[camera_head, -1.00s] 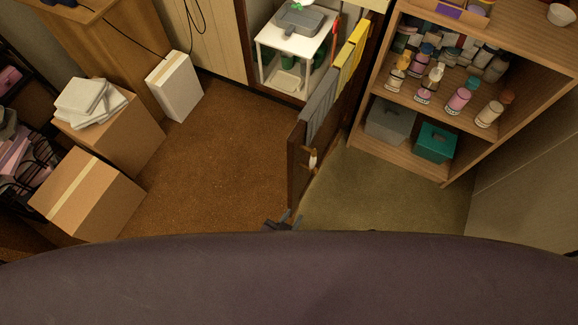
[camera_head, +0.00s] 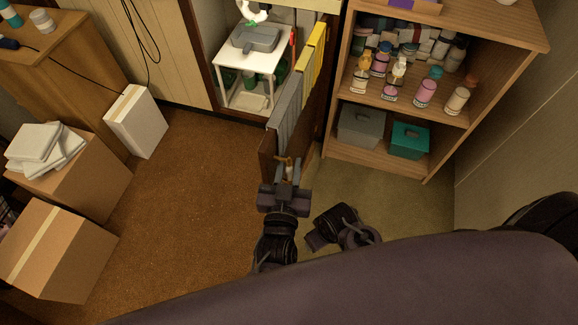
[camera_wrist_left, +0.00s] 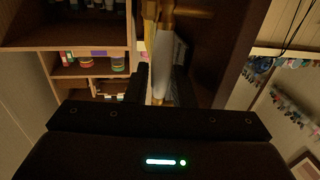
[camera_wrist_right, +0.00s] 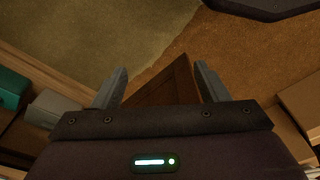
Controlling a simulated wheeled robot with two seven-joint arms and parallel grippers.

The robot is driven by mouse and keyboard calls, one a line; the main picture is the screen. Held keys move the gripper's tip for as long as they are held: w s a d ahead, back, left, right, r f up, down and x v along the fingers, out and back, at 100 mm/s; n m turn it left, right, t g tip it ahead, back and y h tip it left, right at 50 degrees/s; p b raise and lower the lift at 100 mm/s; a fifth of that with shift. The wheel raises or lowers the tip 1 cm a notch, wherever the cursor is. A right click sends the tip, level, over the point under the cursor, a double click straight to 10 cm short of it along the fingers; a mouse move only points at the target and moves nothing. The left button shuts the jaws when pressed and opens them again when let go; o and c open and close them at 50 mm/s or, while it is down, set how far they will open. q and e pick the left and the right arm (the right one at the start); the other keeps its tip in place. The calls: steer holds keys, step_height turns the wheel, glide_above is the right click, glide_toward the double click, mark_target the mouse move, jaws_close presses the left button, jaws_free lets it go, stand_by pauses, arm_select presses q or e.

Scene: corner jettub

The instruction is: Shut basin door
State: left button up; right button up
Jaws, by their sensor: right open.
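The brown door (camera_head: 268,150) stands open into the room, with grey and yellow towels (camera_head: 300,85) over its top. Its lever handle (camera_head: 289,170) is at the near end. My left gripper (camera_head: 287,172) is at this handle. In the left wrist view the pale handle (camera_wrist_left: 166,66) with its brass mount lies between the close-set fingers, which look shut on it. My right gripper (camera_wrist_right: 160,88) is open and empty; a brown wedge, seemingly the door, shows beyond its fingers. In the head view the right arm is folded right of the left one.
A wooden shelf unit (camera_head: 441,118) with bottles and boxes stands to the right. A white stand (camera_head: 249,62) is in the recess behind the door. Cardboard boxes (camera_head: 62,252) and a white box (camera_head: 136,122) are at left. Brown carpet (camera_head: 190,200) left of the door is clear.

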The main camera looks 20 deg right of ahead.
mark_target(266, 161)
arm_select(q)
steer(key=shift+w, duration=0.15)
jaws_close()
arm_select(e)
steer(key=shift+r, duration=0.1)
step_height(266, 161, down, 5)
steer(key=p, duration=0.2)
arm_select(q)
steer(key=w+a+m+g+h+b, duration=0.3)
steer(key=w+a+m+h, duration=0.1)
steer(key=w+a, duration=1.1)
steer(key=shift+w+a+g+h, duration=0.35)
steer(key=shift+w+g+h, duration=0.05)
steer(key=shift+w+h, duration=0.3)
arm_select(e)
step_height(266, 161, up, 9)
steer(key=shift+s+a+r, duration=0.2)
arm_select(q)
steer(key=shift+f, duration=0.15)
jaws_free()
